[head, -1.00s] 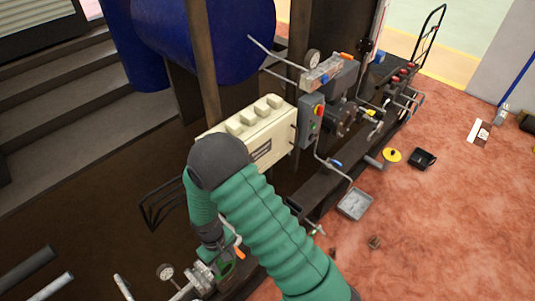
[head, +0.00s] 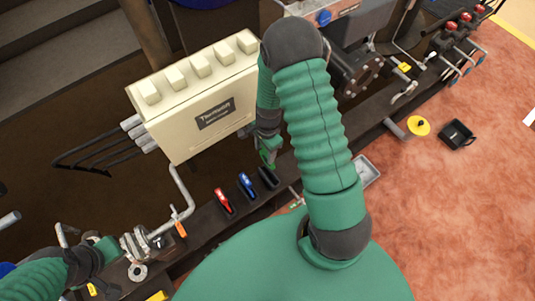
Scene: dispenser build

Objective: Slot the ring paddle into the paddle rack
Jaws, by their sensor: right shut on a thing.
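My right gripper (head: 267,152) points down beside the right end of the cream box. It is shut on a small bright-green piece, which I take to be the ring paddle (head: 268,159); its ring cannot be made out. Just below it on a dark beam is a row of red (head: 223,201), blue (head: 246,185) and black (head: 268,178) upright pieces, which look like the paddle rack's place; the rack's slots are too small to tell. My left gripper (head: 108,250) is at the lower left near pipe flanges; its fingers are not clear.
The cream box (head: 205,95) stands close behind the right gripper. Pipework with an orange-handled valve (head: 181,229) and a flat metal ring (head: 137,271) is at the lower left. A grey tray (head: 367,171) lies on the right, partly behind my arm. The red floor is mostly open.

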